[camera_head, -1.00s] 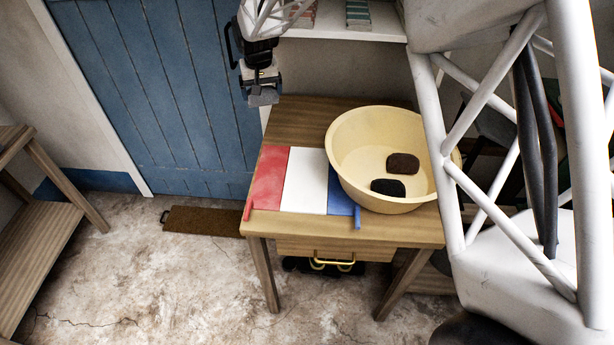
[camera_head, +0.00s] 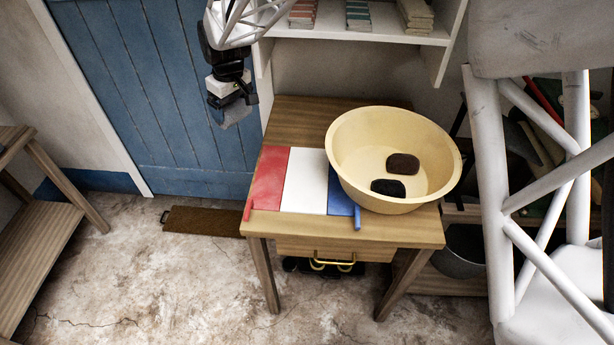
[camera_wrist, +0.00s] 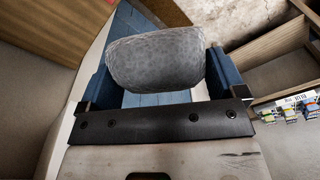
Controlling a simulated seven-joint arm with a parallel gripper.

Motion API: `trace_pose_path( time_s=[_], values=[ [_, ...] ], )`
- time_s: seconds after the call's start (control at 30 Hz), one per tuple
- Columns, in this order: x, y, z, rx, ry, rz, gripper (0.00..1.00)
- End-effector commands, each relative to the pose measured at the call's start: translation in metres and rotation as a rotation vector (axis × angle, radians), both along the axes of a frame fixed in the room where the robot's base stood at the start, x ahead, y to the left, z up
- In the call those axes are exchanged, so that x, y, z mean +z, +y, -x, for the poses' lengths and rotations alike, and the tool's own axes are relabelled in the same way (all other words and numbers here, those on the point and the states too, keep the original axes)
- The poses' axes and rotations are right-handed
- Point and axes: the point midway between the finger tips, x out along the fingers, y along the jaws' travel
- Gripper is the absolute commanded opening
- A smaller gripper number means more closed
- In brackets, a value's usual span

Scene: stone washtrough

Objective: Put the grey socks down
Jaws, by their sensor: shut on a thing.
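The grey socks (camera_wrist: 155,60) are a rounded grey bundle between the two fingers of my gripper (camera_wrist: 152,75) in the wrist view. In the head view my gripper (camera_head: 230,108) is shut on the grey socks (camera_head: 236,112), held in the air in front of the blue door, left of the table's back corner. The table (camera_head: 300,112) carries a cloth or board in red (camera_head: 269,178), white (camera_head: 304,180) and blue (camera_head: 341,192) sections, all bare. A cream basin (camera_head: 345,165) beside it holds a black bundle (camera_head: 388,187) and a brown bundle (camera_head: 402,164).
A white shelf (camera_head: 350,35) with stacked items stands behind the table. A wooden bench (camera_head: 40,240) is at the far left. A brown mat (camera_head: 202,221) lies on the floor before the blue door (camera_head: 150,100). A drawer (camera_head: 335,253) with a yellow handle is under the tabletop.

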Motion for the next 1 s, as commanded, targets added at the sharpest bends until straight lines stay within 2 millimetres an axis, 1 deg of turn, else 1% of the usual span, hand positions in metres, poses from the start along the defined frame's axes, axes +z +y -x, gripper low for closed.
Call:
trace_pose_path(
  time_s=[0.03,0.2,0.47,0.6,0.8,0.9,1.0],
  values=[
    [-0.005,-0.017,0.008,0.026,0.002,0.001,0.62],
    [-0.026,-0.067,0.035,0.134,0.006,0.0,0.62],
    [-0.059,-0.139,0.083,0.292,0.005,-0.004,0.62],
    [-0.076,-0.175,0.114,0.375,0.002,-0.008,0.62],
    [-0.1,-0.221,0.158,0.485,-0.003,-0.012,0.62],
    [-0.11,-0.237,0.177,0.531,-0.007,-0.012,0.62],
    [-0.117,-0.249,0.191,0.564,-0.008,-0.013,0.62]
  ],
)
